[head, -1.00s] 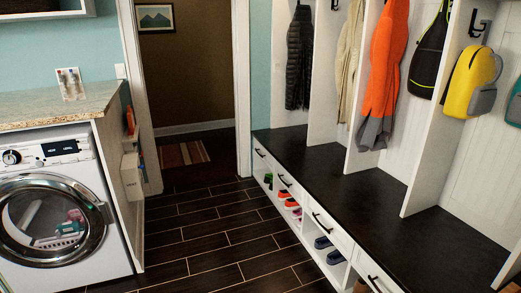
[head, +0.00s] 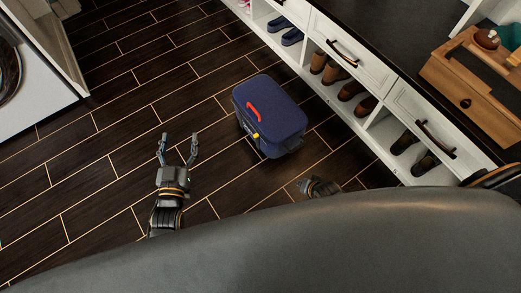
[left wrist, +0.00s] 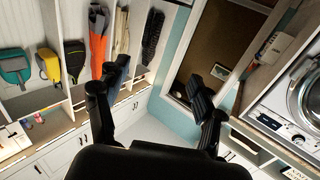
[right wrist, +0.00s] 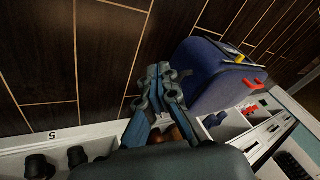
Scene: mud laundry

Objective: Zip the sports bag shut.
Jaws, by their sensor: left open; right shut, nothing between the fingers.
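The dark blue sports bag (head: 275,120) stands on the dark tiled floor in front of the cubby bench. It has a red handle (head: 253,107) and a small yellow tab (head: 256,136) near its edge; whether the zip is open cannot be made out. My left gripper (head: 178,140) is open and empty, left of the bag. My right gripper (head: 318,187) is low and right of the bag, partly hidden by my body. In the right wrist view the right gripper (right wrist: 165,78) is shut and empty beside the bag (right wrist: 208,75), with the yellow tab (right wrist: 240,58) beyond it.
The white shoe bench (head: 375,85) with drawers and shoes runs close along the bag's right side. A wooden box (head: 475,90) sits on its top. A washer (head: 35,90) stands at the far left. The floor left of the bag is clear.

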